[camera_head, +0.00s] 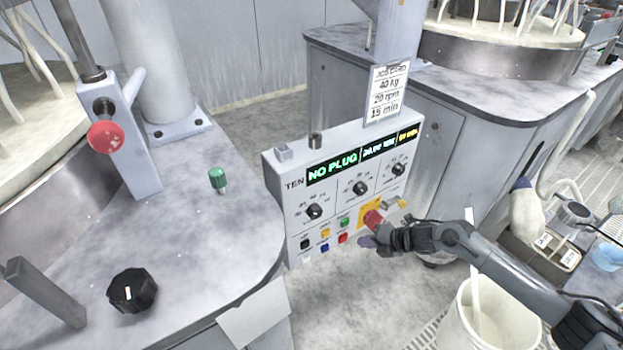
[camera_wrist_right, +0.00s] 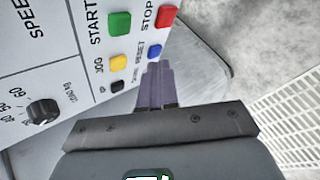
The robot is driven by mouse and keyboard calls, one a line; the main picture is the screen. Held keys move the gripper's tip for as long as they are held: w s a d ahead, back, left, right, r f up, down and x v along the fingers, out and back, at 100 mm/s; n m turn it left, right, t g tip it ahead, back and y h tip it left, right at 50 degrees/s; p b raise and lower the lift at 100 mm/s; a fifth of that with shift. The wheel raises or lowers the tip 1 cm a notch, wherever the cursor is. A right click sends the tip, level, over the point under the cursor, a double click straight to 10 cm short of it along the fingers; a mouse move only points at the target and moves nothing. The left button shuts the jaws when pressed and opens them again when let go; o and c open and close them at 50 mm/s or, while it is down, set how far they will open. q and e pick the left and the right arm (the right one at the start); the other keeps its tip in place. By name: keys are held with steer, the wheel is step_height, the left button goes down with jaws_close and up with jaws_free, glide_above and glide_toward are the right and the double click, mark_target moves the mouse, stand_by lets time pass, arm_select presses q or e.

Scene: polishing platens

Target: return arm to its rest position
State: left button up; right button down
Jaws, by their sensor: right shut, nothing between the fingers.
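My right arm (camera_head: 500,268) reaches in from the lower right of the head view. Its gripper (camera_head: 367,242) is at the lower right part of the control panel (camera_head: 290,200), just below the red emergency button on its yellow plate. In the right wrist view the gripper (camera_wrist_right: 157,68) shows as purple fingers shut together with nothing between them. They lie below the blue reset button (camera_wrist_right: 155,51) in that picture. Whether the fingertips touch the panel I cannot tell. My left gripper is out of view.
A grey worktop (camera_head: 200,260) at left bears a black knob (camera_head: 132,291) and a green piece (camera_head: 218,180). A white bucket (camera_head: 500,318) stands below my right arm. The grey floor (camera_head: 350,300) is bare before the panel.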

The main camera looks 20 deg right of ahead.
steer(key=s+a+f+g+y+p, duration=0.25)
steer(key=s+a+f+p, duration=0.45)
steer(key=s+a, duration=0.65)
steer(key=s+a+r+m+t+p, duration=0.1)
steer(key=s+a+r+m+p, duration=0.2)
steer(key=a, duration=0.4)
steer(key=s+a+r+m+p, duration=0.2)
steer(key=s+a+r, duration=0.1)
steer(key=s+a, duration=0.3)
steer(key=s+d+r+m+g+h+p, duration=0.2)
steer(key=s+d+r+m+h, duration=0.25)
steer(key=r+m, duration=0.4)
steer(key=s+d+r+m+g+h+p, duration=0.1)
steer(key=s+d+r+m+g+h, duration=0.15)
steer(key=s+d+r+m, duration=0.6)
steer(key=w+a+r+m+p, duration=0.1)
steer(key=a+r+p, duration=0.1)
steer(key=r+p, duration=1.6)
steer(key=w+a+r+m+t+p, duration=0.1)
steer(key=w+r+p, duration=0.1)
steer(key=r+p, duration=1.6)
steer(key=shift+w+a+m+p, duration=0.25)
steer(key=shift+a+m+p, duration=0.1)
steer(key=shift+p, duration=0.75)
